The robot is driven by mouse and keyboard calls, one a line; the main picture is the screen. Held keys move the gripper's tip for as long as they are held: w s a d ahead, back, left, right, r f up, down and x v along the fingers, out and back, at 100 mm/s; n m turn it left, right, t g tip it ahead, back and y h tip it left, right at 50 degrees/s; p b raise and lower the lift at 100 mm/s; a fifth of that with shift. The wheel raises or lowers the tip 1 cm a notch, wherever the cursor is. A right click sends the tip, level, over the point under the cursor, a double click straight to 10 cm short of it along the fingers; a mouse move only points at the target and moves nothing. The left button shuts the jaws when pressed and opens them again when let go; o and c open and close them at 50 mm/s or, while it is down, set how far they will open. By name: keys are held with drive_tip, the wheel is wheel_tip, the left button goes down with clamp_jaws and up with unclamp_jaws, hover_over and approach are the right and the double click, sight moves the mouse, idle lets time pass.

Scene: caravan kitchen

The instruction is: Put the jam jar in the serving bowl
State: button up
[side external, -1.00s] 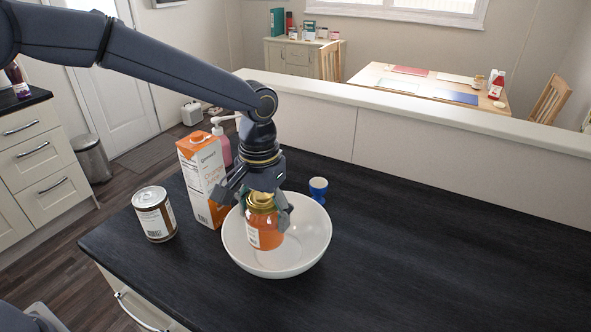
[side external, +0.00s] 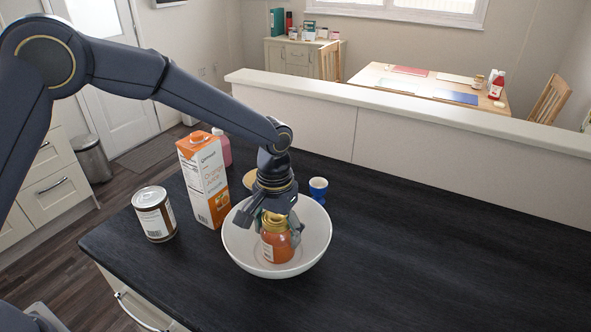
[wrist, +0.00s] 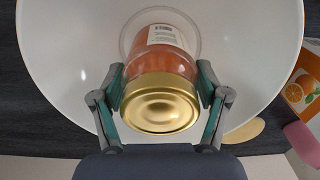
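The jam jar (side external: 276,246) has orange-red contents, a pale label and a gold lid. It is inside the white serving bowl (side external: 316,247), low and close to the bowl's bottom. Whether its base touches the bottom is hard to tell. My gripper (side external: 273,228) reaches down into the bowl over the jar. In the wrist view, the fingers of my gripper (wrist: 161,92) lie along both sides of the jar (wrist: 160,62), apparently closed against it, with the lid nearest the camera. The bowl (wrist: 70,55) surrounds the jar there.
An orange juice carton (side external: 204,180) stands close to the bowl's left, with a can (side external: 154,214) farther left. The right counter (side external: 450,250) is clear.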

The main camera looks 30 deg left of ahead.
drive_tip(key=o, duration=0.4)
drive_tip(key=shift+r, duration=0.5)
wheel_tip(320, 180, up, 11)
drive_tip(key=shift+f, duration=0.1)
drive_tip(key=s+a+r+t, duration=0.4)
drive_tip(key=s+a+r, duration=0.5)
drive_tip(key=s+a, duration=0.5)
drive_tip(key=shift+t, duration=0.8)
drive_tip(key=s+a+f, duration=0.1)
drive_tip(key=s, duration=0.1)
drive_tip(key=s+a, duration=0.2)
drive_tip(key=s, duration=0.1)
drive_tip(key=s+a+f, duration=0.1)
drive_tip(key=s+a, duration=0.1)
drive_tip(key=s, duration=0.1)
drive_tip(key=shift+f, duration=0.3)
